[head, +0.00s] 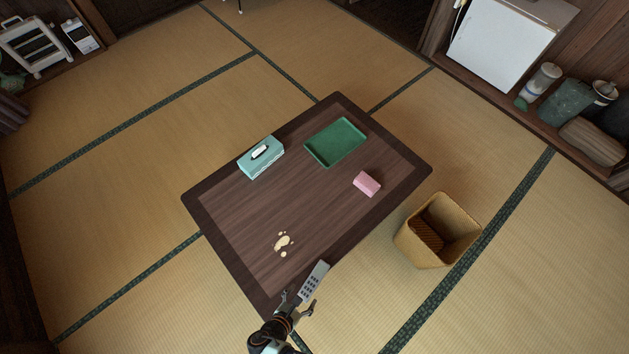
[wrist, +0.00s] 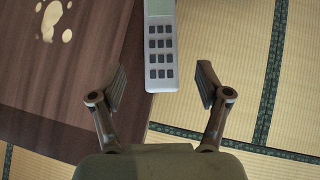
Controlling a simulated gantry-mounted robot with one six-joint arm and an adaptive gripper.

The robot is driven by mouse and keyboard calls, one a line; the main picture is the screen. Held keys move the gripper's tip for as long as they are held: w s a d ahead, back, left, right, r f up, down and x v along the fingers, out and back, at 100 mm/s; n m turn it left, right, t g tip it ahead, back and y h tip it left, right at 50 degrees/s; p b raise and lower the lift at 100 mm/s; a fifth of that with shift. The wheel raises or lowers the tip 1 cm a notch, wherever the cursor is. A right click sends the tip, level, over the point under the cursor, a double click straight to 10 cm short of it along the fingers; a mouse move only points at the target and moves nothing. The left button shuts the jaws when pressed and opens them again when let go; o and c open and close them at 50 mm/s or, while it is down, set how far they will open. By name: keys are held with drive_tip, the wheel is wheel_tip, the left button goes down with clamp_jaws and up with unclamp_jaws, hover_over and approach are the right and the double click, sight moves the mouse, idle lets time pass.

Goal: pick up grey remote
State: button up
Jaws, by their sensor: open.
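The grey remote (head: 314,282) lies at the near edge of the low wooden table, part of it seeming to overhang the edge. In the wrist view the remote (wrist: 161,50) shows dark buttons and a pale screen, cut off by the top of the picture. My gripper (head: 296,301) is open and empty, just short of the remote's near end. In the wrist view my gripper's fingers (wrist: 161,85) stand apart, one to each side of the remote's line. I cannot tell the height between them.
The table (head: 230,215) also holds a beige spill (head: 283,242), a teal tissue box (head: 258,160), a green tray (head: 322,156) and a pink block (head: 367,184). A wicker basket (head: 410,241) stands on the tatami to the right. The table's middle is clear.

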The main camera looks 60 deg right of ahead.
sight(310, 287)
drive_tip(key=b+x, duration=0.3)
drive_tip(key=x, duration=0.1)
drive_tip(key=shift+s+d+f, duration=0.1)
drive_tip(key=shift+s+f, duration=0.05)
drive_tip(key=shift+f, duration=0.3)
drive_tip(key=shift+d+f+b, duration=0.2)
drive_tip(key=shift+d+b, duration=0.1)
drive_tip(key=shift+d, duration=0.05)
drive_tip(key=shift+r, duration=0.15)
drive_tip(key=shift+a, duration=0.1)
drive_tip(key=shift+c, duration=0.3)
drive_tip(key=c, duration=1.2)
wheel_tip(310, 287, up, 20)
drive_tip(key=p, duration=1.4)
